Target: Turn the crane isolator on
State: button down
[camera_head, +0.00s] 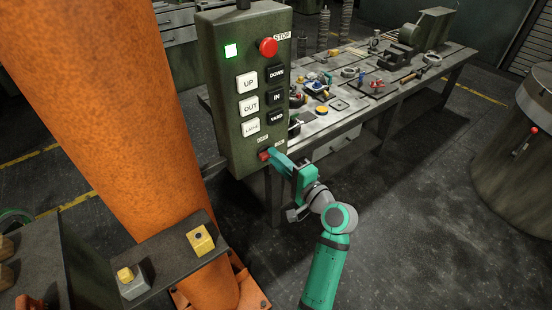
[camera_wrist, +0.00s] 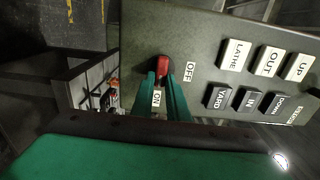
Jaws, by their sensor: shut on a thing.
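The crane isolator is a small red knob (camera_head: 263,156) at the bottom of a dark green control box (camera_head: 230,140). In the wrist view the red knob (camera_wrist: 163,67) sits beside the OFF label (camera_wrist: 189,72) and the ON label (camera_wrist: 156,98). My gripper (camera_head: 271,156) has its green fingers on both sides of the knob and is shut on it. The fingers (camera_wrist: 164,80) hide part of the knob, and I cannot tell which label it points to.
The box also carries a red STOP button (camera_head: 268,47) and several white and black buttons, including UP (camera_head: 246,82) and DOWN (camera_head: 276,73). A thick orange column (camera_head: 110,90) stands to the left. A cluttered workbench (camera_head: 345,117) stands behind.

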jog(key=shift+f, duration=0.1)
jog(key=c, duration=1.7)
grip_release()
jog(key=v, duration=1.1)
jog(key=shift+a, duration=0.1)
